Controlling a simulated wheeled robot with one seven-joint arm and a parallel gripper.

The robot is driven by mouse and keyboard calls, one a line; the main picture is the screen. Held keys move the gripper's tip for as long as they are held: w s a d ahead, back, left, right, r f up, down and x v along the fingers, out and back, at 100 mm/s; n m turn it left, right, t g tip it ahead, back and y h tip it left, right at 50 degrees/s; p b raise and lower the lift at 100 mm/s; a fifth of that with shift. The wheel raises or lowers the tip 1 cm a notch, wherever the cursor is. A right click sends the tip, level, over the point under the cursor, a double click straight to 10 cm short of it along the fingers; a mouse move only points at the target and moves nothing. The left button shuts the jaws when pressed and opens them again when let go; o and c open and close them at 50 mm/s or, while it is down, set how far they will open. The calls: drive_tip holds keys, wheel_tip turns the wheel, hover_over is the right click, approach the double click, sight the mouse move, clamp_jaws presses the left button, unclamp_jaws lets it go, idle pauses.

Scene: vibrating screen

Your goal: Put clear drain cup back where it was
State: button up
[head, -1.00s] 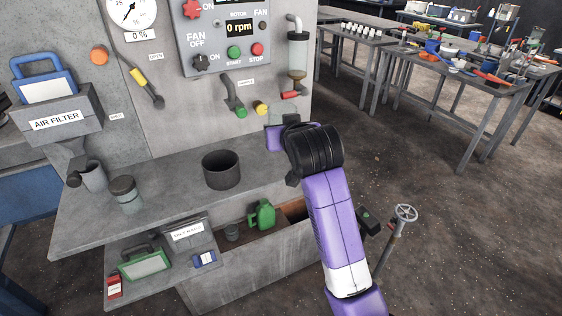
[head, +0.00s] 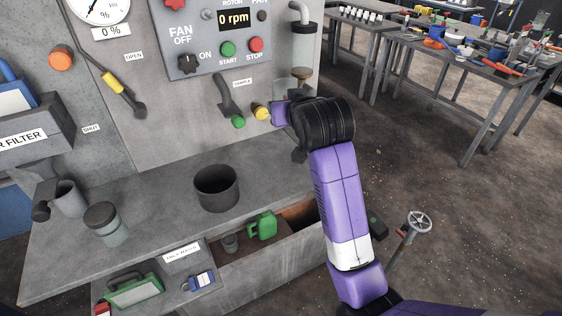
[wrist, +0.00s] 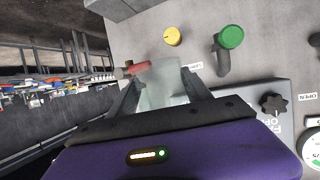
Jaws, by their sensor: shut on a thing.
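My gripper (wrist: 162,88) is shut on the clear drain cup (wrist: 160,90), a pale see-through vessel between its two fingers in the wrist view. Behind it is the grey panel, and a red valve handle (wrist: 136,68) shows close beside it. I cannot tell whether the cup touches anything there.
A green-tipped lever (head: 232,105) hangs left of the gripper. A dark round pot (head: 216,188) and a lidded grey jar (head: 105,224) stand on the grey ledge. A green jug (head: 262,225) is in the open bin below.

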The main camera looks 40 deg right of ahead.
sight(285, 173)
drive_tip(key=shift+w+d+f, duration=0.1)
drive_tip(key=shift+w+f, duration=0.1)
drive_tip(key=shift+f, duration=0.05)
wheel_tip(285, 173, down, 20)
drive_tip(key=shift+r, duration=0.25)
drive_tip(key=shift+f, duration=0.15)
drive_tip(key=o, duration=1.6)
